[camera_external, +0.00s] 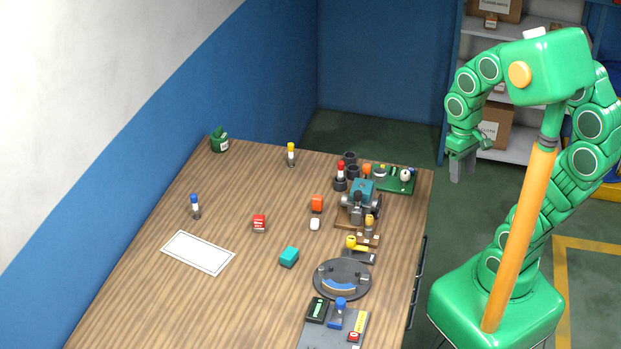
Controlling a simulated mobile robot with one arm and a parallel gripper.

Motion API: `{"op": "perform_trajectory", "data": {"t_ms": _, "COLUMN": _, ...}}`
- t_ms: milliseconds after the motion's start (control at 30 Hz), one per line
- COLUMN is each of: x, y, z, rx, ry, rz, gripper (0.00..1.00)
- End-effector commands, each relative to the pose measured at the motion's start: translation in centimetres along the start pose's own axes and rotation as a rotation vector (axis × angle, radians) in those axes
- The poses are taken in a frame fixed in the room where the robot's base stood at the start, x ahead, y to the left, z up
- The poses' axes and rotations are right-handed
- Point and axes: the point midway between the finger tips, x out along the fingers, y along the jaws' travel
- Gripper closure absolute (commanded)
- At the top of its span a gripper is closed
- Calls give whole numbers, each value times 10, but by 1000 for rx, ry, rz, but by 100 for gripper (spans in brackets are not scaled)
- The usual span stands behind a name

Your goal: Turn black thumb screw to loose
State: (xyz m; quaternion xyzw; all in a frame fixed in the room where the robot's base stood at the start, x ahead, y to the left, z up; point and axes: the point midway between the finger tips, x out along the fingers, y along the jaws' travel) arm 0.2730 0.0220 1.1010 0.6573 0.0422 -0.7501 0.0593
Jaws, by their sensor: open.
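The black thumb screw cannot be picked out for certain at this size. A small dark knob-like part (357,197) shows at the front of a teal and grey device (362,187), which stands on a brown wooden base near the table's right side. My gripper (462,168) has grey fingers pointing down and is empty. In the picture it hangs to the right of the table, clear of the device and touching nothing. The gap between its fingers is hard to see from here.
The wooden table (150,290) bears a green board (397,182), dark cups, a round black dial plate (342,264), a grey panel (312,336), small coloured blocks and a white sheet (197,253). Shelves with boxes (489,128) stand behind my arm. The table's left part is mostly clear.

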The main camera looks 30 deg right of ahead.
Motion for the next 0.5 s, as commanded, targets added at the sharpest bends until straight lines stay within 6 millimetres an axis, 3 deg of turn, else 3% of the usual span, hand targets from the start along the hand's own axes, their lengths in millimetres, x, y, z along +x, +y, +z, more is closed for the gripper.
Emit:
{"op": "perform_trajectory", "data": {"t_ms": 267, "x": -9, "y": -38, "z": -73, "rx": -161, "ry": 42, "rz": 19, "gripper": 48}}
{"op": "perform_trajectory", "data": {"t_ms": 500, "x": -8, "y": -84, "z": -132, "rx": -267, "ry": 79, "rz": 19, "gripper": 48}}
